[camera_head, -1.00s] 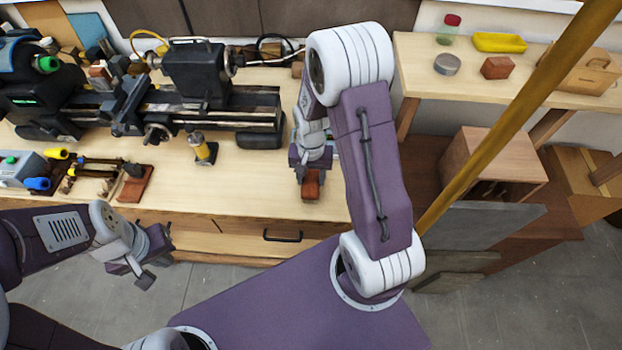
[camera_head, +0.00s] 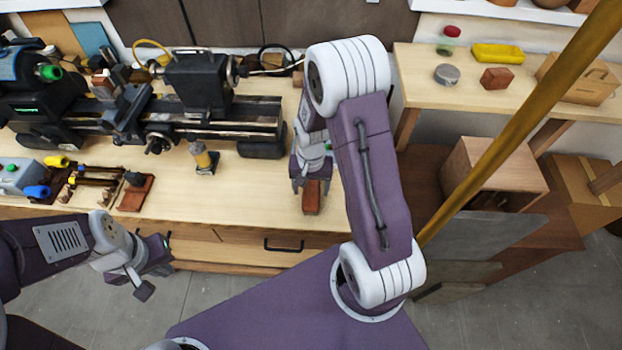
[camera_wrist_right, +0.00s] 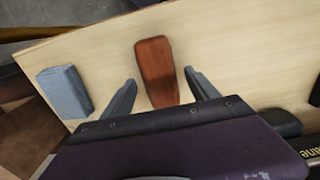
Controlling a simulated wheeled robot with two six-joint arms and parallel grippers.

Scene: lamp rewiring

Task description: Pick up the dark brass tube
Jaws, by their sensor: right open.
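Thin dark and brass-coloured rods (camera_head: 97,182) lie on a small rack at the left of the bench in the head view. I cannot tell which of them is the dark brass tube. My right gripper (camera_head: 311,187) is open over the bench's front right part. In the right wrist view its fingers (camera_wrist_right: 160,80) stand apart on either side of a reddish-brown block (camera_wrist_right: 156,70), with gaps to both sides. The block also shows in the head view (camera_head: 311,199). My left gripper (camera_head: 156,266) is open and empty, in front of the bench's front edge, away from the rack.
A dark lathe (camera_head: 200,85) fills the bench's back. A grey block (camera_wrist_right: 64,91) lies left in the wrist view. A brass-coloured pole (camera_head: 510,130) crosses the right foreground. The bench's middle front is clear.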

